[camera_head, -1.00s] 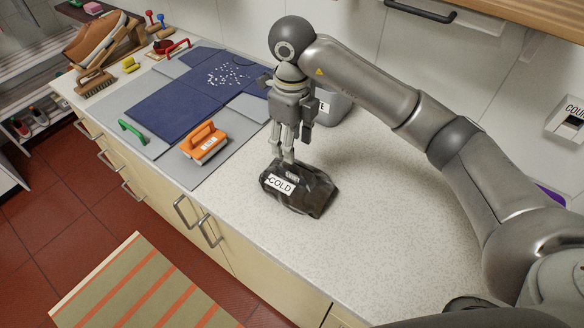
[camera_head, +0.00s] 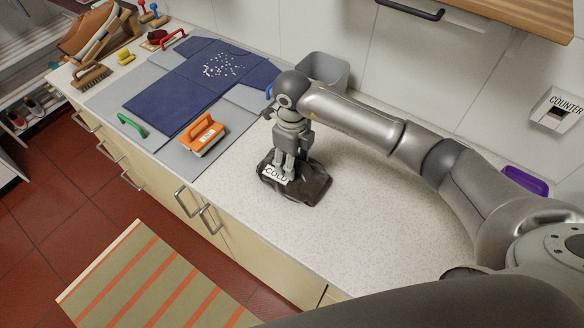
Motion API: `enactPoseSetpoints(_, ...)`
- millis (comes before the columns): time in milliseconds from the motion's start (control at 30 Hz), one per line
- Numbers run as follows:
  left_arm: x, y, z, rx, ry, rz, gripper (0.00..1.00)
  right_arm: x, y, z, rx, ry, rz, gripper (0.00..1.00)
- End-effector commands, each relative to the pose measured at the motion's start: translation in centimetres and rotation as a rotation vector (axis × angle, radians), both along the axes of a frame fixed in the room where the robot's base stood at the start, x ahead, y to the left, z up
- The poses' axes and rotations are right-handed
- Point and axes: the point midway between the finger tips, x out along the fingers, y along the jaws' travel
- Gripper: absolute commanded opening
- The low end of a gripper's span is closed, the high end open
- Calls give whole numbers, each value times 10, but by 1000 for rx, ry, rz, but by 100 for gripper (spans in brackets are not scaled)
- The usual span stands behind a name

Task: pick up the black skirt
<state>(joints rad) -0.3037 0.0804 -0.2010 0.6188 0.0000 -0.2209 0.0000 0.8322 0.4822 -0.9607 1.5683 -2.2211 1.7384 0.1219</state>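The black skirt (camera_head: 315,187) lies folded in a dark bundle on the pale speckled counter, with a white tag reading COLD on its near left side. My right gripper (camera_head: 284,174) points straight down at the skirt, its fingertips at the skirt's top just behind the tag. The fingertips are partly lost against the dark cloth, so I cannot tell whether they are closed on it. My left gripper is not in view.
An orange-handled brush (camera_head: 203,134) and a green handle (camera_head: 131,125) lie on the grey board to the left, by the blue cloth (camera_head: 170,100). A grey bin (camera_head: 325,70) stands behind my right arm. The counter (camera_head: 370,225) right of the skirt is clear.

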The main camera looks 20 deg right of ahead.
Motion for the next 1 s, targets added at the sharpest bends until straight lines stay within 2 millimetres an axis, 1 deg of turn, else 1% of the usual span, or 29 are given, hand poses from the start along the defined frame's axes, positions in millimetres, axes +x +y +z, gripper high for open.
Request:
enactPoseSetpoints(100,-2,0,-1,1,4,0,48,0,0,0,0,0,0,47)
enactPoseSetpoints(467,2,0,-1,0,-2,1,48,0,0,0,1,-1,0,1)
enactPoseSetpoints(800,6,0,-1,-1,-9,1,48,1,0,2,1,-2,-1,0)
enactPoseSetpoints(1000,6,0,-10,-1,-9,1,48,2,0,10,1,-6,0,0)
